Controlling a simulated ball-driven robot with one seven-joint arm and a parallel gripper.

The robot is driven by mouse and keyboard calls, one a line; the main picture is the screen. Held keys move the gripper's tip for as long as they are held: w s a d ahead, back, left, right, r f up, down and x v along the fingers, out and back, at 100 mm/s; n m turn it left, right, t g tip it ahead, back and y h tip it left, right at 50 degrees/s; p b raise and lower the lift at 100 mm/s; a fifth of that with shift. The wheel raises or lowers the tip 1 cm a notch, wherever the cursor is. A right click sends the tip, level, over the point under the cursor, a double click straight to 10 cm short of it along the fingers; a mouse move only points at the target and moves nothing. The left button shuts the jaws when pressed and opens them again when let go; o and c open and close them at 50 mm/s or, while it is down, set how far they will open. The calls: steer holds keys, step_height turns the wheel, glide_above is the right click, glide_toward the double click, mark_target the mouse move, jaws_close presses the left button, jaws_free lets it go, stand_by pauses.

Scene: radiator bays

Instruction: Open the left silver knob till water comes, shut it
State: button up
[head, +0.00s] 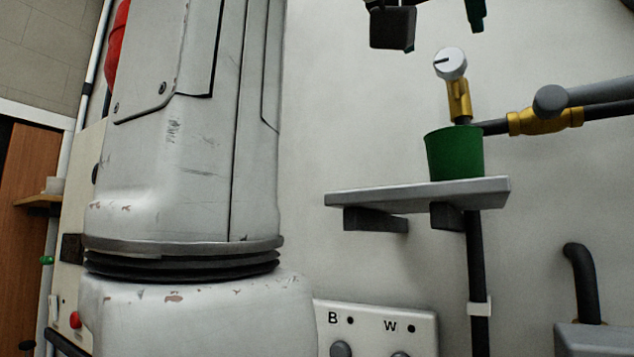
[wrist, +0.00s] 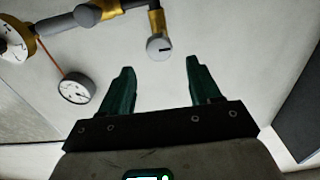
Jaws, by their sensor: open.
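A silver round knob (head: 450,63) with a dark mark on its face sits on a brass valve (head: 458,100) on the wall. In the wrist view the knob (wrist: 160,48) lies beyond and roughly between my fingertips, apart from them. My gripper (head: 443,38) shows partly at the top edge of the head view, above the knob. In the wrist view my gripper (wrist: 159,66) is open and empty, its two green fingers spread. A green cup (head: 454,153) stands under the valve. No water shows; the cup's inside is hidden. I see no second silver knob.
A grey shelf (head: 415,194) holds the cup. A dark pipe with a brass fitting (head: 545,121) and a grey round-ended handle (head: 551,101) lies right of the valve. A dial gauge (wrist: 75,88) shows in the wrist view. A panel marked B and W (head: 375,325) sits below.

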mark_target(452, 57)
steer(key=p+x, duration=0.2)
steer(key=x, duration=0.6)
steer(key=shift+w+d+r+p, duration=0.1)
steer(key=shift+w+d+p, duration=0.15)
steer(key=shift+p, duration=0.15)
steer(key=shift+w+d, duration=0.35)
steer(key=shift+w, duration=0.2)
steer(key=c, duration=1)
steer(key=shift+m, duration=0.4)
steer(key=m, duration=0.5)
steer(key=shift+s+m, duration=0.1)
steer(key=shift+m, duration=0.3)
steer(key=m, duration=0.6)
steer(key=shift+d+f+m, duration=0.1)
steer(key=shift+f+m, duration=0.1)
steer(key=shift+m, duration=0.2)
